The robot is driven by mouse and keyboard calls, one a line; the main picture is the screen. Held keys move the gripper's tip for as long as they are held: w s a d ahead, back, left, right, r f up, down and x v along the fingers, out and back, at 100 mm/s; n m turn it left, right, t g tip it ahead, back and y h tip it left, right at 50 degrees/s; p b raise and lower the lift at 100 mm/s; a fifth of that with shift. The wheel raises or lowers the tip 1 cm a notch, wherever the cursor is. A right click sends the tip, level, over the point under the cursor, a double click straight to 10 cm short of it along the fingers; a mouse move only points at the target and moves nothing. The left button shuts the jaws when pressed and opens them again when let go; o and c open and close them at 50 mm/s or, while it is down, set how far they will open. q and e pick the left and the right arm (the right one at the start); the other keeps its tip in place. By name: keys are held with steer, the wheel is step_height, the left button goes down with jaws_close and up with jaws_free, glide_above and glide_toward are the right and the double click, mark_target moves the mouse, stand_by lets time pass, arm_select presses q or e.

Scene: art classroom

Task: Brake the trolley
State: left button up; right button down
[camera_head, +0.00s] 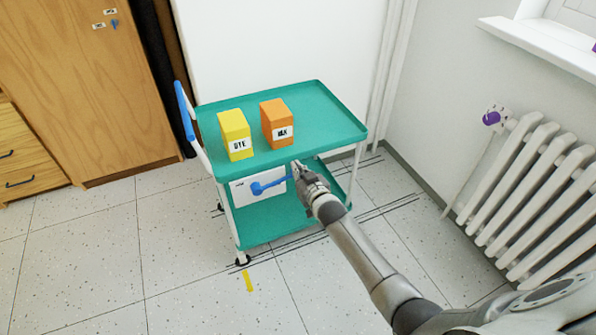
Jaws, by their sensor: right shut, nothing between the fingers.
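The trolley (305,140) stands against the white wall, with a green top tray, a green lower shelf and a blue push handle (185,110) at its left. A white plate (240,193) on its near side carries a blue lever (268,187), which points to the right and slightly up. My right gripper (298,172) is shut and empty at the lever's right end. I cannot tell whether it touches the lever. One dark caster (242,261) shows at the near left leg. My left gripper is not in view.
A yellow box (233,127) and an orange box (275,115) stand on the top tray. A wooden cabinet (90,90) is at the left, a white radiator (530,180) at the right. A yellow strip (249,281) and dark lines mark the tiled floor. The front left floor is clear.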

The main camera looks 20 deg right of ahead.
steer(key=shift+s+f, duration=0.2)
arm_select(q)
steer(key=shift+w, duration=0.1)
arm_select(e)
steer(key=v, duration=1.1)
steer(key=shift+s+r, duration=0.25)
steer(key=shift+s, duration=0.05)
steer(key=s+a+f+g, duration=0.2)
steer(key=s+f+g, duration=0.3)
steer(key=s+f, duration=0.65)
steer(key=s+a+f+g, duration=0.1)
steer(key=s+f+g, duration=0.3)
steer(key=s+f, duration=0.75)
steer(key=s+a+f+n+g, duration=0.15)
steer(key=s+f+g, duration=0.25)
steer(key=s+f, duration=0.55)
arm_select(q)
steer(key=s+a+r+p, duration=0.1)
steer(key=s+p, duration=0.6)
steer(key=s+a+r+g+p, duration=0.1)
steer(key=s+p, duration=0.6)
steer(key=p, duration=0.1)
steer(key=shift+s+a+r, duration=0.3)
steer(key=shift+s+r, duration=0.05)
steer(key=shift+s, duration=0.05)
arm_select(e)
steer(key=s+d+r+g, duration=0.1)
steer(key=s+d+r, duration=0.1)
steer(key=s, duration=1.4)
steer(key=shift+r, duration=0.45)
